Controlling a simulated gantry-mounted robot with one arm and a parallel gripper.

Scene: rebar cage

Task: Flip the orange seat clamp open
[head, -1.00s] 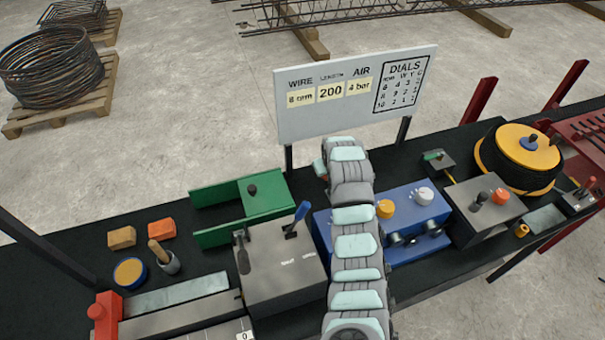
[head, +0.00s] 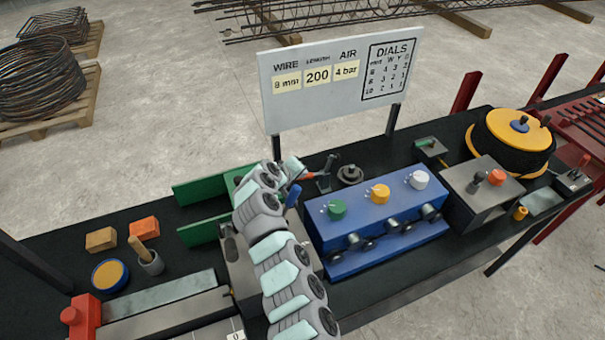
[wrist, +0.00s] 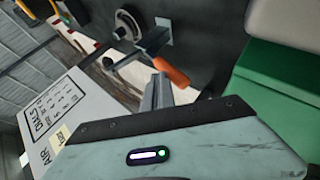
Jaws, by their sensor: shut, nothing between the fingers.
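The orange seat clamp (wrist: 172,73) shows in the wrist view as an orange handle on a dark metal arm, lying just beyond my fingertips. In the head view the clamp (head: 322,178) stands behind the blue dial box, with its orange part partly covered by my wrist. My gripper (wrist: 157,88) is shut and empty, its fingertips close to the handle's near end. Whether they touch it I cannot tell. In the head view the fingers are hidden behind my arm. A round grey seat (head: 350,174) sits right of the clamp; a round metal part (wrist: 130,25) shows in the wrist view.
The blue box (head: 378,215) with green, yellow and white knobs stands right of my arm. A green channel (head: 203,188) lies left of my wrist. The sign board (head: 338,75) stands behind the bench. Wooden and orange blocks (head: 143,226) lie at the left.

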